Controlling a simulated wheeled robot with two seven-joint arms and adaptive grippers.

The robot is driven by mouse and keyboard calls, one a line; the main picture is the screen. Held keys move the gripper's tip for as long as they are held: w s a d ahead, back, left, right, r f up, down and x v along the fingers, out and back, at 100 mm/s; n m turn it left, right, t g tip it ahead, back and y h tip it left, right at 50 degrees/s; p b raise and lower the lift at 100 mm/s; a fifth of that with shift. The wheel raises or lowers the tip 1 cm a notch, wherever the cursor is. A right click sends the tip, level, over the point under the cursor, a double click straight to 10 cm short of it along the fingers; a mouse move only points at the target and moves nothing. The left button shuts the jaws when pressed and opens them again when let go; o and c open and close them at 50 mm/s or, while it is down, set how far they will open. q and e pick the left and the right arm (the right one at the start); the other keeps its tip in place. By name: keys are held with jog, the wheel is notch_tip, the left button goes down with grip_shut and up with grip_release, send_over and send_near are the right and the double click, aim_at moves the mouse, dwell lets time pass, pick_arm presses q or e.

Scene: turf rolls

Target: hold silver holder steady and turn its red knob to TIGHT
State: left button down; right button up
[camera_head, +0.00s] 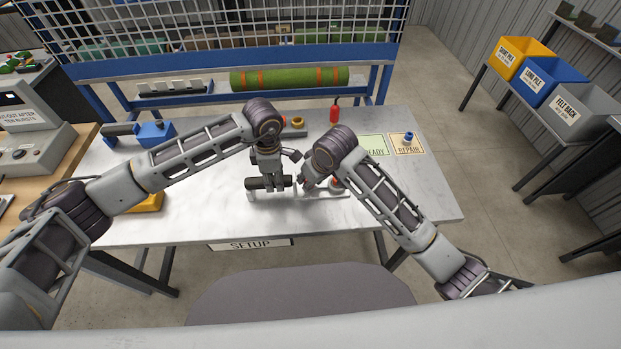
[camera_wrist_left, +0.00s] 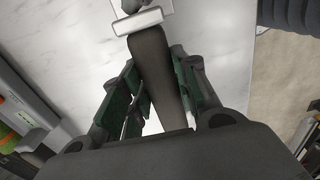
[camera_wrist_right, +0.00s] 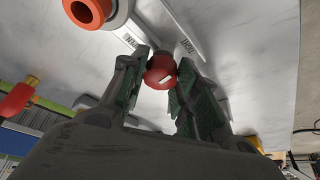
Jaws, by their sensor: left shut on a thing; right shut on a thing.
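The silver holder (camera_head: 330,195) lies near the front middle of the white table, with a dark grip (camera_head: 256,183) at its left end. My left gripper (camera_head: 268,184) is shut on this grip; in the left wrist view the dark grip (camera_wrist_left: 155,65) runs between the green finger pads toward a pale bracket. My right gripper (camera_head: 308,184) is at the holder's right part. In the right wrist view the red knob (camera_wrist_right: 160,72) sits between its fingertips, with a white mark on it. The fingers mostly hide the knob in the head view.
A green roll (camera_head: 290,78) with orange bands lies behind the table. The table's right side is fairly clear. Bins (camera_head: 553,82) stand at right.

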dwell(0.4)
jog(key=o, duration=1)
jog(key=shift+n, duration=0.3)
